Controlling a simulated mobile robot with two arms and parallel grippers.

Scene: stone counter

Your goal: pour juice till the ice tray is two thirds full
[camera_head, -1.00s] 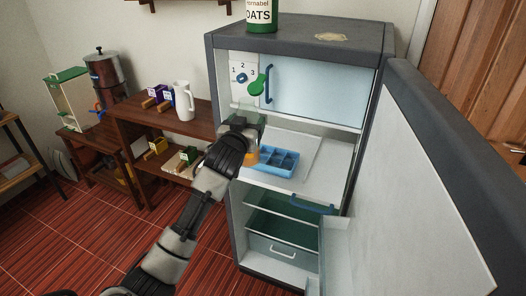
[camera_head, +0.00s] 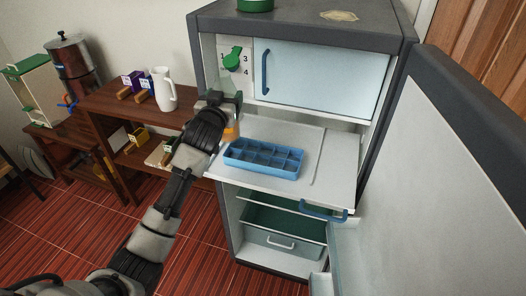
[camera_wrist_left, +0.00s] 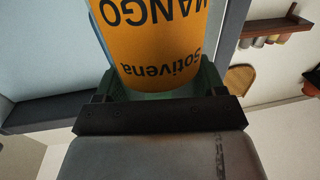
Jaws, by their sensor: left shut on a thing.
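The blue ice tray (camera_head: 263,158), with several compartments, sits on the white pull-out shelf (camera_head: 318,178) of the open fridge. I cannot tell what is in the compartments. My left gripper (camera_head: 229,108) is left of the tray and above the shelf's left edge. It is shut on an orange juice container (camera_wrist_left: 155,45), marked "MANGO" and "Sotivena" in the left wrist view. In the head view only a small orange part of the container (camera_head: 232,133) shows beside the gripper. The right gripper is not in view.
The open fridge door (camera_head: 460,170) stands on the right. A blue-handled freezer door (camera_head: 320,78) and a green dial (camera_head: 232,60) are above the shelf. A white pitcher (camera_head: 163,90) stands on the brown rack at left.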

